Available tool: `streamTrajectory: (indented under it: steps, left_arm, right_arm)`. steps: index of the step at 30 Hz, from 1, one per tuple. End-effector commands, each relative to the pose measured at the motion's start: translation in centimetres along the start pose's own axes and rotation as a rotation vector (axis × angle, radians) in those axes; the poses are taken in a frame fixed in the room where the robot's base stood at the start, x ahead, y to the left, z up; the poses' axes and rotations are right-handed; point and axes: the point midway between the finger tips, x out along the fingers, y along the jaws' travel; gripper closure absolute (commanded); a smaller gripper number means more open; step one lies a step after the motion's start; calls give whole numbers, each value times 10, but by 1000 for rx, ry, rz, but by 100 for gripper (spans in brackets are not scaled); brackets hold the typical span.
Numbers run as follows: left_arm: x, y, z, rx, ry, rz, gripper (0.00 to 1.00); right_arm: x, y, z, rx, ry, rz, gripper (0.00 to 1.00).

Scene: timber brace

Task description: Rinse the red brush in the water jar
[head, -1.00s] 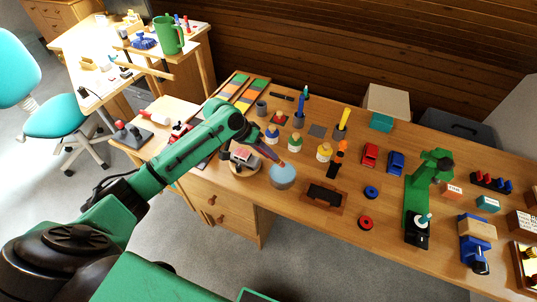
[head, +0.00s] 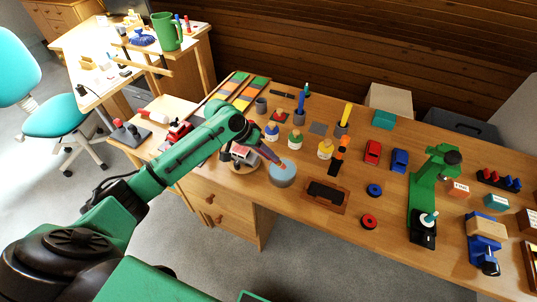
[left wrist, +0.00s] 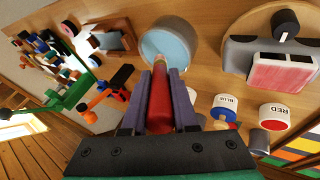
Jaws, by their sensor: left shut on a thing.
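The red brush (left wrist: 160,103) is between the two fingers of my left gripper (left wrist: 160,95), which is shut on it. Its tip points at the water jar (left wrist: 152,45), a round grey jar with pale blue water. In the head view the jar (head: 281,178) stands on the desk right below the end of my left gripper (head: 268,152). The tip overlaps the jar's near part in both views. I cannot tell whether it touches the water. My right gripper is not in view.
Paint pots with blue (head: 271,133), green (head: 296,141) and yellow (head: 325,150) labels stand behind the jar. A brown tray (head: 327,196) lies to its right. A wooden disc with a clamp-like item (head: 243,155) is close on its left. A green stand (head: 425,195) rises farther right.

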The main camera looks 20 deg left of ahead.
Motion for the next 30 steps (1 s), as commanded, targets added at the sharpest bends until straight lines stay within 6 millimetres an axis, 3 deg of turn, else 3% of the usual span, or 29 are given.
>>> streamTrajectory:
  steps: [30]
  left_arm:
    - [11,-5,4,0,-1,1,100]
  right_arm:
    - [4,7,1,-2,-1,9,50]
